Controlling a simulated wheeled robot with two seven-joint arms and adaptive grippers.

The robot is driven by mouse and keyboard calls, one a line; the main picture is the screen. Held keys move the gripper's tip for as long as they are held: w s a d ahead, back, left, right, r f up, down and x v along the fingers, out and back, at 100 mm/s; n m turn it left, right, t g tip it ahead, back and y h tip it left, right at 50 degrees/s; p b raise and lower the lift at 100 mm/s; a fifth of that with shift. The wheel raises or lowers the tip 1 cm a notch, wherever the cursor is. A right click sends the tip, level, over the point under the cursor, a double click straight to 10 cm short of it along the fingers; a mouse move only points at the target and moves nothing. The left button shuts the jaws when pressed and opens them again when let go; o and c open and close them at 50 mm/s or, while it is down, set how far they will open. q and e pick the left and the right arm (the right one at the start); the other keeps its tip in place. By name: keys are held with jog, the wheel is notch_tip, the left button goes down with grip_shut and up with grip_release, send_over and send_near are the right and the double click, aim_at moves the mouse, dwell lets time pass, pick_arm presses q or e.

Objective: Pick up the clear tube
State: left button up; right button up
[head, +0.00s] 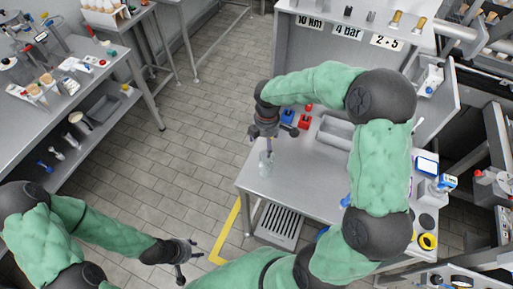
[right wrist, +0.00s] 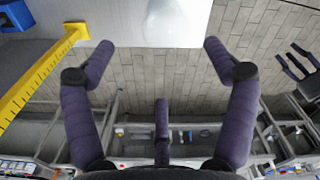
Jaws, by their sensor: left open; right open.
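A clear, see-through tube (head: 266,163) stands on the grey worktable near its left edge in the head view. In the right wrist view a pale, blurry tube shape (right wrist: 172,20) shows at the top, beyond the fingertips. My right gripper (head: 268,140) points down just above the tube, with its fingers spread apart; they also show open and empty in the right wrist view (right wrist: 158,45). My left gripper (head: 190,258) is open and empty, low over the floor area left of the table, away from the tube.
A blue block (head: 287,117) and a red block (head: 304,121) lie close behind my right gripper. A grey tray (head: 338,132) is to their right. A yellow strip with dark marks (right wrist: 40,75) lies left in the right wrist view. Shelved benches (head: 125,75) stand at left.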

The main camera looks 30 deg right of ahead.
send_near(267, 159)
jog(key=shift+s+a, duration=0.75)
jog(key=shift+s, duration=0.35)
notch_tip(267, 159, down, 6)
jog(key=shift+r+b, duration=0.25)
jog(key=shift+b, duration=0.15)
pick_arm(q)
jog(key=shift+s+f, duration=0.15)
jog(key=shift+s, duration=0.45)
pick_arm(e)
jog(key=c, duration=1.2)
